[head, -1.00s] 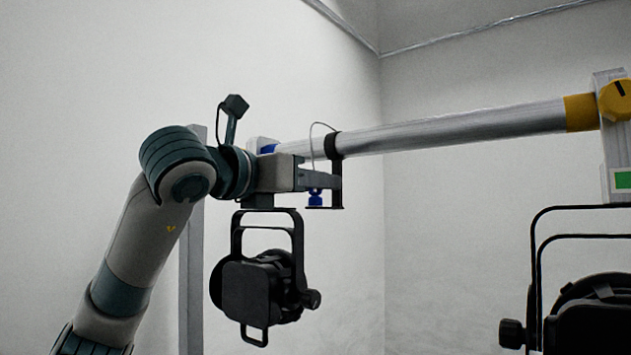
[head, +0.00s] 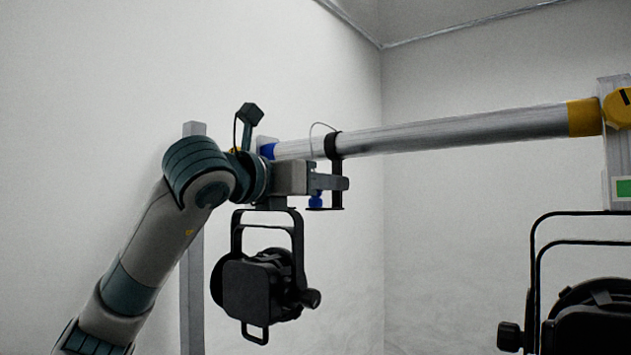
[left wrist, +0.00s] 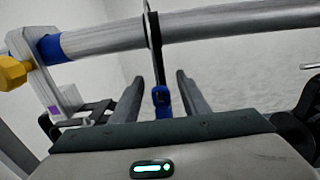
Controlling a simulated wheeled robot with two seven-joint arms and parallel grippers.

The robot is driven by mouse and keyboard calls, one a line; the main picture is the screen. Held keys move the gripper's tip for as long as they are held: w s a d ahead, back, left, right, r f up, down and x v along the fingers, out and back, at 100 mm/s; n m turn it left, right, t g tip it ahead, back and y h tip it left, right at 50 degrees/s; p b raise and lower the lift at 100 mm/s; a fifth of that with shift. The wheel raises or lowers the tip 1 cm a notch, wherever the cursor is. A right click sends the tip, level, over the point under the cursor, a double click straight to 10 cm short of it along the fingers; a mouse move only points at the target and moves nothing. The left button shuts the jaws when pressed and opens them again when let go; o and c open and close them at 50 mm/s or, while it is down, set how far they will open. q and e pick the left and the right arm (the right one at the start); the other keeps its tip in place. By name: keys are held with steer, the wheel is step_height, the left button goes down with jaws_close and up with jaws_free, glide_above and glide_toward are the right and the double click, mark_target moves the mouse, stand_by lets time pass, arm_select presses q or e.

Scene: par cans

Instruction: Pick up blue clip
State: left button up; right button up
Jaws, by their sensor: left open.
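The blue clip is a black bracket (head: 336,148) hooked over the silver tube, with a blue knob (head: 316,202) at its lower end. In the left wrist view the blue knob (left wrist: 161,97) shows between my two fingers, with the black strap (left wrist: 153,30) above it around the tube. My left gripper (head: 346,183) is open, its fingers level with the bracket just above the knob and partly covering it. In the left wrist view the fingers of the gripper (left wrist: 160,76) stand apart on either side of the clip. My right gripper is out of view.
The silver tube (head: 450,130) runs across to a post with a yellow knob (head: 618,108). A black par can (head: 250,285) hangs just below my gripper. Another black lamp (head: 590,315) is at lower right. A thin cable (head: 312,135) loops by the bracket.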

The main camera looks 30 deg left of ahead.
arm_select(q)
steer(key=shift+w+d+r+p, duration=0.1)
steer(key=shift+w+p, duration=0.4)
steer(key=shift+w, duration=0.8)
steer(key=shift+s, duration=0.1)
